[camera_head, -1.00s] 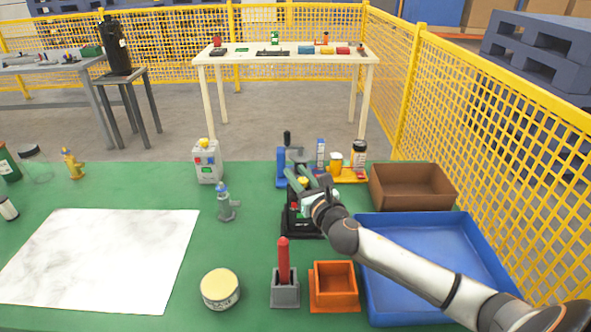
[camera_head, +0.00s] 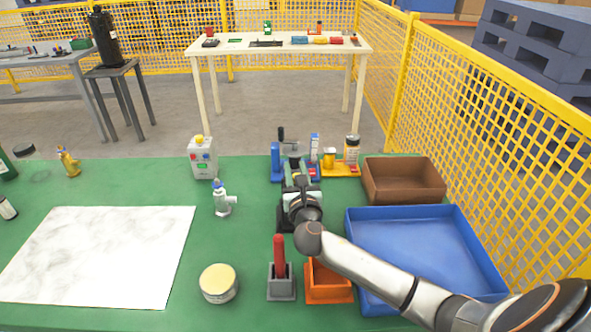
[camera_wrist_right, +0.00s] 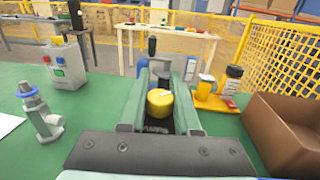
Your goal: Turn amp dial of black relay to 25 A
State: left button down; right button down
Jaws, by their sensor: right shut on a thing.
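The black relay (camera_head: 284,219) stands on the green table, mostly hidden behind my right arm in the head view. In the right wrist view, its yellow round dial (camera_wrist_right: 159,103) sits between my gripper's green fingers, with a small pale mark on its top. A strip of the dark relay body (camera_wrist_right: 157,127) with lettering shows just below it, too small to read. My right gripper (camera_wrist_right: 160,84) is shut on the dial from both sides; in the head view its fingers (camera_head: 298,180) are partly covered by the wrist. The dial's setting cannot be read. My left gripper is not in view.
A blue tray (camera_head: 490,283) and brown box (camera_head: 405,194) lie right of my arm. An orange bin (camera_head: 328,291) and a grey holder with a red stick (camera_head: 281,288) stand in front. A grey valve (camera_head: 222,202) stands left. Blue and yellow fixtures (camera_head: 277,163) stand close behind.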

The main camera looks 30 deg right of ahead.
jog(key=c, duration=0.6)
grip_release()
jog(key=shift+s+a, duration=0.1)
jog(key=shift+v, duration=6.15)
